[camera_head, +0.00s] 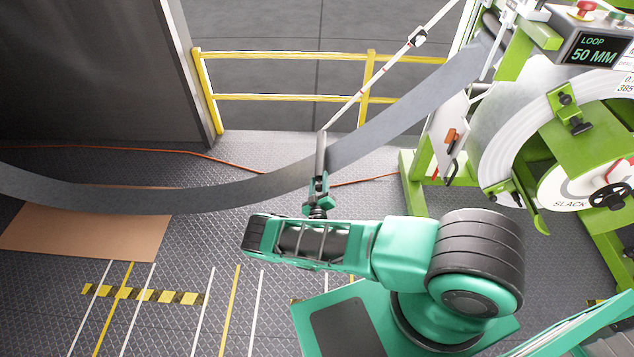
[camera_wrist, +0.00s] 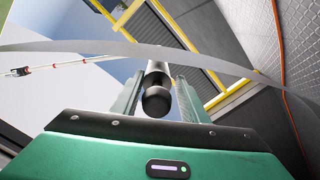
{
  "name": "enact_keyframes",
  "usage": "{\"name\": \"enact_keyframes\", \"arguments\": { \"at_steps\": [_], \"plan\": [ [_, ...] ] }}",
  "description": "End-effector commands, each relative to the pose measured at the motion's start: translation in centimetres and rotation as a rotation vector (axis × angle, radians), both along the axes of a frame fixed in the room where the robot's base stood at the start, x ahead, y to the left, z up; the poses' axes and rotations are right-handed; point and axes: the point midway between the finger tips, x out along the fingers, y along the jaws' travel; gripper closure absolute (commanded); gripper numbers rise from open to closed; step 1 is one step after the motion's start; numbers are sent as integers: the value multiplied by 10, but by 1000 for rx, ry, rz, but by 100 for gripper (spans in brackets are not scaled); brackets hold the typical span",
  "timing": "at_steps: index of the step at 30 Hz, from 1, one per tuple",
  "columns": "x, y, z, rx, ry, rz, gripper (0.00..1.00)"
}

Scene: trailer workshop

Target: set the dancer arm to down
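The dancer arm (camera_head: 375,83) is a thin white rod with red marks, sloping from the green machine at upper right down to the left. A grey cylindrical handle or roller (camera_head: 321,150) is at its low end, in front of the grey web (camera_head: 400,110). My gripper (camera_head: 318,188) is just below that end, pointing up. In the wrist view the cylinder's dark rounded end (camera_wrist: 156,101) is between my two fingers (camera_wrist: 160,80). The fingers look apart, with narrow gaps beside it; contact is not clear.
The green machine has a display (camera_head: 594,52) reading LOOP 50 MM and a dial marked SLACK (camera_head: 580,190). A yellow railing (camera_head: 285,98) stands behind. A brown sheet (camera_head: 85,232) and an orange cable (camera_head: 215,158) lie on the floor. The web hangs across the left.

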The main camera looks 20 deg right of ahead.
Motion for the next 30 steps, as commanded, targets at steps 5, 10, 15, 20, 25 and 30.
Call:
{"name": "enact_keyframes", "arguments": {
  "at_steps": [5,10,15,20,25,30],
  "plan": [
    [0,0,1,-1,-1,0,53],
    [-2,0,1,-3,-1,-2,53],
    [-16,6,0,-3,0,-2,53],
    [-43,18,0,-4,1,0,53],
    [-71,30,-1,-3,2,1,53],
    [-89,38,-1,-3,1,0,53]
  ]
}}
